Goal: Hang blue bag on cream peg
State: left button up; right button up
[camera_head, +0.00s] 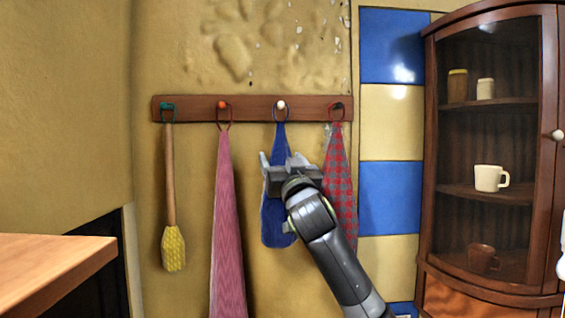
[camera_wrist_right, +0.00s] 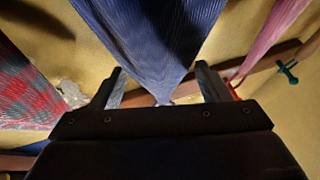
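The blue bag (camera_head: 277,225) hangs down the wall below the rail. Its loop appears to be around the cream peg (camera_head: 281,104), the third from the left. My right gripper (camera_head: 283,160) is in front of the bag, below the peg, and covers its middle. In the right wrist view, the blue bag (camera_wrist_right: 155,35) narrows to a point between the two spread fingers of my right gripper (camera_wrist_right: 160,75). The fingers are apart, and neither is seen to pinch the cloth. My left gripper is in neither view.
The wooden rail (camera_head: 190,109) also holds a yellow brush (camera_head: 173,248), a pink cloth (camera_head: 227,215) and a red checked cloth (camera_head: 341,175) close beside the bag. A glass-fronted cabinet (camera_head: 432,160) stands right. A wooden counter (camera_head: 50,262) juts in at lower left.

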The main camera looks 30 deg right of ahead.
jog(key=shift+o, duration=1.1)
jog(key=shift+s+a+f+b, duration=0.1)
jog(key=shift+s+f+b, duration=0.25)
jog(key=shift+s+b, duration=0.1)
jog(key=b+v, duration=0.8)
jog(key=v, duration=0.8)
jog(key=shift+s, duration=0.2)
jog(key=shift+r, duration=0.1)
